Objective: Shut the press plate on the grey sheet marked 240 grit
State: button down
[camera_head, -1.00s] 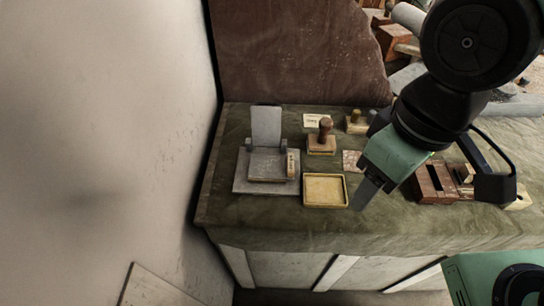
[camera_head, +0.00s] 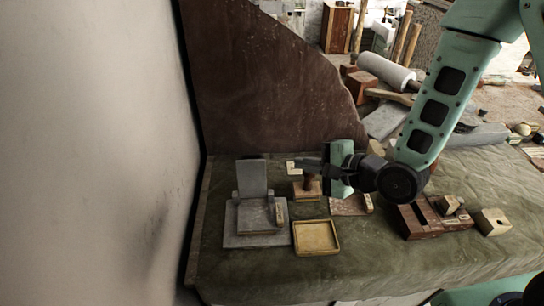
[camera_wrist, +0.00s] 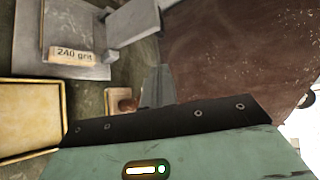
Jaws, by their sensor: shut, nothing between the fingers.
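The press stands at the left of the bench in the head view. Its grey press plate (camera_head: 252,178) is upright, raised at the back of the base. The grey sheet (camera_head: 254,216) lies flat before it, and a pale label block (camera_head: 279,213) sits at its right edge. In the wrist view the label (camera_wrist: 72,55) reads "240 grit" and the raised plate (camera_wrist: 132,22) juts out at the top. My gripper (camera_head: 306,165) is shut and empty, fingers pointing left, to the right of the plate and apart from it. Its fingers (camera_wrist: 158,84) also show in the wrist view.
A wooden stamp (camera_head: 308,190) stands below my fingers, partly hidden. A yellow tray (camera_head: 316,252) lies right of the press. A red-brown wooden block (camera_head: 418,222) stands further right. A wall is close on the left; a dark brown slab (camera_head: 262,90) rises behind.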

aim_at(252, 174)
jog(key=b+x, duration=0.2)
jog(key=x, duration=0.8)
jog(key=shift+r, duration=0.2)
jog(key=shift+w, duration=0.15)
